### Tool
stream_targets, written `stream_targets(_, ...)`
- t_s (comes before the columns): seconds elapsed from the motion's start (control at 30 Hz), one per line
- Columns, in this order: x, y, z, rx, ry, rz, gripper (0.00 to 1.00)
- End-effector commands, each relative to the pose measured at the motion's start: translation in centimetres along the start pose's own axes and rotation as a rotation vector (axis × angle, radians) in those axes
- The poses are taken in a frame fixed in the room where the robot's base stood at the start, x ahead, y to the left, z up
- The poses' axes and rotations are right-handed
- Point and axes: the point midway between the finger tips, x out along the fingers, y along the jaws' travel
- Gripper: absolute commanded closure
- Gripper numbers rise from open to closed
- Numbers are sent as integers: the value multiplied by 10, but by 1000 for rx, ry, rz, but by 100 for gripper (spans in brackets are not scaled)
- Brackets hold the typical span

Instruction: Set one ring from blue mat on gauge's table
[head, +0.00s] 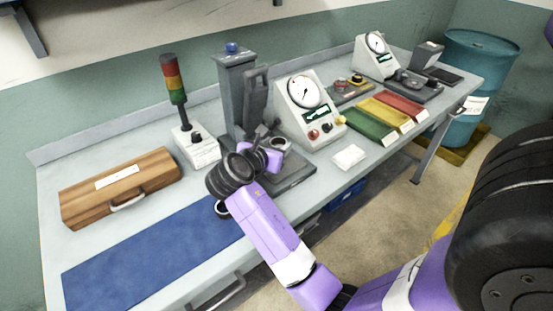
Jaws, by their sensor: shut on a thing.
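The blue mat (150,262) lies at the front left of the bench. A dark ring (221,208) shows at its right end, partly covered by my arm. My gripper (266,136) is over the grey base plate (296,172) in front of a tall grey column (238,85). It is shut on what looks like a ring; the fingers and hold are mostly hidden by my wrist. A grey round part (279,144) shows just right of my gripper; I cannot tell whether it is the held ring or the table top. A dial gauge box (302,110) stands right of the column.
A wooden case (120,187) and a signal tower (174,82) on a white box stand left of the column. Green, yellow and red trays (369,136) and a second dial box (376,57) are to the right. A white pad (348,157) lies near the front edge.

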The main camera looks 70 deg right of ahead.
Motion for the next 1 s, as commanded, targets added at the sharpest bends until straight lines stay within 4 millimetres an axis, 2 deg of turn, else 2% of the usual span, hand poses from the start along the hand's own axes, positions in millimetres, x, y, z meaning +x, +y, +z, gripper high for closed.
stream_targets(0.4,18,-1,-42,-2,0,-1,99)
stream_targets(0.83,19,0,-46,0,-1,0,99)
stream_targets(0.87,19,0,-46,0,0,0,50)
stream_targets(0.93,19,0,-46,0,0,0,36)
stream_targets(0.97,19,0,-46,0,0,0,32)
stream_targets(1.0,19,0,-46,0,0,0,32)
